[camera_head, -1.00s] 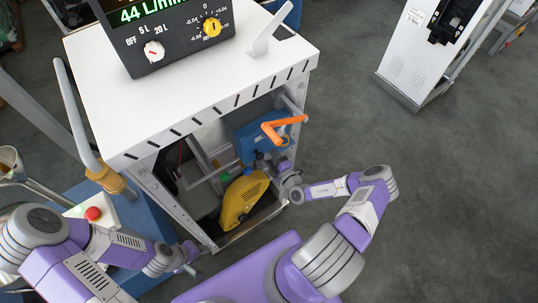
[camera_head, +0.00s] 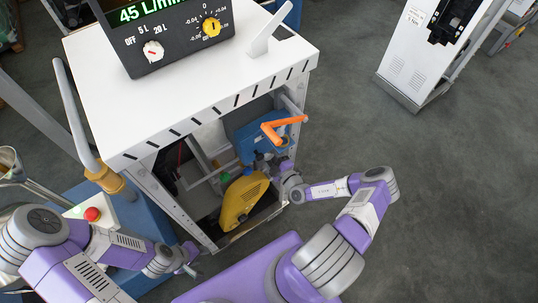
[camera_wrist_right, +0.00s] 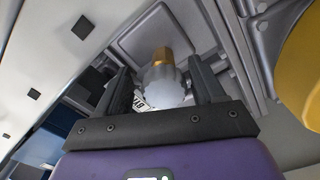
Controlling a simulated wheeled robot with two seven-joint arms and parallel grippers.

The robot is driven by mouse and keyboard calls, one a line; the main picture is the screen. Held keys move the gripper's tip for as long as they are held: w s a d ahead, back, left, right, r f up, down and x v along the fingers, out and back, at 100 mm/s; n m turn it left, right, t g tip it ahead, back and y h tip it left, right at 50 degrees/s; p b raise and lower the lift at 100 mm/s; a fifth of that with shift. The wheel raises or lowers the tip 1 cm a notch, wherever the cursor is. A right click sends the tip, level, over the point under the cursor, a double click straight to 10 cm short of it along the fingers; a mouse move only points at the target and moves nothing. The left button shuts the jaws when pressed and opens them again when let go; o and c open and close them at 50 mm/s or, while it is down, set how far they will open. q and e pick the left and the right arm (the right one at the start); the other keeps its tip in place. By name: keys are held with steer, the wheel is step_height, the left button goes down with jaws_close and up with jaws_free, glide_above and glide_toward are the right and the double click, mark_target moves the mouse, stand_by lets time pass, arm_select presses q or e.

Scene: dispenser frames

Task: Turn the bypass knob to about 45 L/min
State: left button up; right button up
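The bypass knob (camera_wrist_right: 165,88) is a pale, translucent knob on a brass stem, in the right wrist view. My right gripper (camera_wrist_right: 160,65) has its two dark fingers on either side of the knob. A gap shows between each finger and the knob, so the gripper looks open. A partly hidden label sits beside the knob. In the head view, the black panel's display (camera_head: 146,13) reads 45 L/min in green. My left gripper (camera_head: 187,259) is low, beside the cabinet's front left corner, and holds nothing I can see; its finger opening is too small to judge.
The white cabinet (camera_head: 190,80) has an open front bay with a yellow pump (camera_head: 243,198), a blue unit and an orange lever (camera_head: 278,130). A red button (camera_head: 92,214) stands at left. Floor at right is clear up to another white dispenser (camera_head: 408,75).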

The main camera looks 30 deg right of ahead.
steer(key=shift+a, duration=0.15)
steer(key=shift+s, duration=0.2)
steer(key=s, duration=0.4)
steer(key=s+p, duration=0.1)
steer(key=s, duration=0.2)
steer(key=shift+s+d, duration=0.1)
steer(key=shift+d, duration=0.25)
